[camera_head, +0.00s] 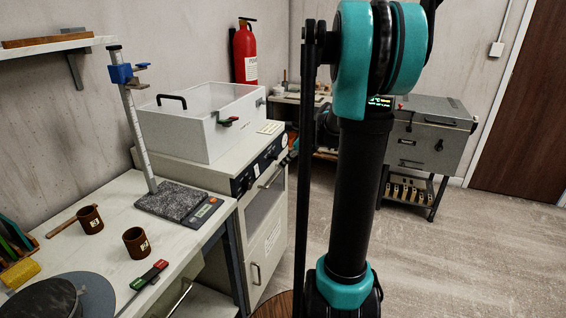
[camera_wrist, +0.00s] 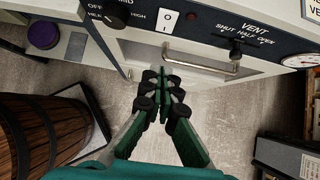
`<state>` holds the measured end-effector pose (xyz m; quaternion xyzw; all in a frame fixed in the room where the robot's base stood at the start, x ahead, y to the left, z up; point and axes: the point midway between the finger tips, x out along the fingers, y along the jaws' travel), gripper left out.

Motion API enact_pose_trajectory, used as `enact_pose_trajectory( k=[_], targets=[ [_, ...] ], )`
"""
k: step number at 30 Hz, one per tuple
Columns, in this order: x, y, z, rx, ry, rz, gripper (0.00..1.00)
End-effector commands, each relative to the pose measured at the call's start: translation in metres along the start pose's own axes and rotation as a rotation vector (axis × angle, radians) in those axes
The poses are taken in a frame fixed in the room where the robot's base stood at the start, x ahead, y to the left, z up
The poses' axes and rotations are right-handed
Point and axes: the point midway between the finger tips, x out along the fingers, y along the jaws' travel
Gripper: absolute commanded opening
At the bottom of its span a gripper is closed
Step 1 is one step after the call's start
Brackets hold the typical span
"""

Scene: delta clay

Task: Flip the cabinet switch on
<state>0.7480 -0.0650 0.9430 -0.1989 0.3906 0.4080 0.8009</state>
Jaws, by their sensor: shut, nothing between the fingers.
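The cabinet (camera_head: 202,163) stands beyond the workbench in the head view, with a dark control panel (camera_head: 247,176) along its top front. In the wrist view a white rocker switch (camera_wrist: 168,21) sits on that panel, between a black OFF-to-HIGH knob (camera_wrist: 117,13) and the VENT slider (camera_wrist: 236,48). It bears I and O marks; which side is pressed I cannot tell. My gripper (camera_wrist: 162,82) is shut and empty, below the switch in the picture and apart from it, near the drawer handle (camera_wrist: 200,58).
A round gauge (camera_wrist: 312,33) is at upper right. The workbench (camera_head: 150,195) holds cups and a stand. Open floor lies right of my arm.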

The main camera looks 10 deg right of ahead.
Motion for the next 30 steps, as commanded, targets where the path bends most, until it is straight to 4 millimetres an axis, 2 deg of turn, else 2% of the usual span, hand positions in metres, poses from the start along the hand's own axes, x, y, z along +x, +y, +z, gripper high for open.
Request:
enact_pose_trajectory(
  k=[3,10,12,19,30],
  targets=[
    [0.025,0.0,0.0,-0.003,0.001,0.002,0.0],
    [0.069,0.0,0.0,-0.003,0.0,0.002,0.0],
    [0.076,0.001,0.01,-0.003,0.0,0.002,0.0],
    [0.092,0.001,0.026,-0.002,0.0,0.001,0.0],
    [0.095,0.0,0.028,0.0,0.0,0.0,0.0]
  ],
)
